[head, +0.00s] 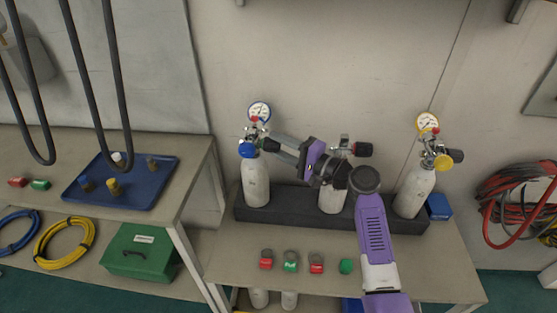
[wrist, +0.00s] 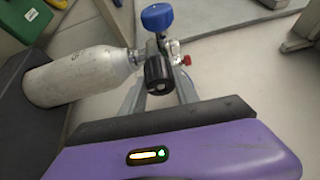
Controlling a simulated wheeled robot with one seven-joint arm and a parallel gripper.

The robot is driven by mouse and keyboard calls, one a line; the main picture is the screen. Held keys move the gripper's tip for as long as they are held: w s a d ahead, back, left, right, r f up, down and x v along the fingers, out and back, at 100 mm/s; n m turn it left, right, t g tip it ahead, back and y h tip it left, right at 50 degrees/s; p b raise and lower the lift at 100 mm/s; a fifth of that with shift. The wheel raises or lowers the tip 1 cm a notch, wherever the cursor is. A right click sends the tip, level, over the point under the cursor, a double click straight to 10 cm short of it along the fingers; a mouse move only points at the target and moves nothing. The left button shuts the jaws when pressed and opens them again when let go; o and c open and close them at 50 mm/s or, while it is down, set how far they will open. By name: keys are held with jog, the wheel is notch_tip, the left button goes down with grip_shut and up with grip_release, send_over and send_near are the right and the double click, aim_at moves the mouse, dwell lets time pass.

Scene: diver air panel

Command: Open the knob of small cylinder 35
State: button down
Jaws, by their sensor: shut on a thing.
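Three small white cylinders stand in a dark rack: the left one (head: 255,182), the middle one (head: 331,200) and the right one (head: 413,192). I cannot read a number 35 on any of them. The left one has a blue-rimmed gauge (head: 259,111) and a blue knob (head: 247,150). My gripper (head: 266,143) reaches its valve from the right. In the wrist view, this cylinder (wrist: 85,73) lies to the left, and my fingers are shut around its black knob (wrist: 158,72), below the blue knob (wrist: 157,16).
The right cylinder has a yellow-rimmed gauge (head: 428,122) and a yellow knob (head: 443,161). A blue tray (head: 135,196) and a green box (head: 140,250) are to the left. Hoses hang at the right wall.

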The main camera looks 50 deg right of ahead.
jog(key=n+b, duration=0.1)
jog(key=b, duration=0.2)
jog(key=shift+f+t, duration=0.3)
jog(key=shift+r+n+b, duration=0.1)
jog(key=shift+n+b, duration=0.4)
jog(key=shift+b, duration=0.05)
jog(key=shift+r+y+b, duration=0.15)
jog(key=shift+y+b, duration=0.15)
jog(key=c, duration=0.9)
grip_release()
jog(key=shift+s, duration=0.1)
jog(key=s+d, duration=0.1)
jog(key=s, duration=0.6)
jog(key=shift+s+d+f, duration=0.15)
jog(key=shift+s+f, duration=0.1)
jog(key=shift+f, duration=0.15)
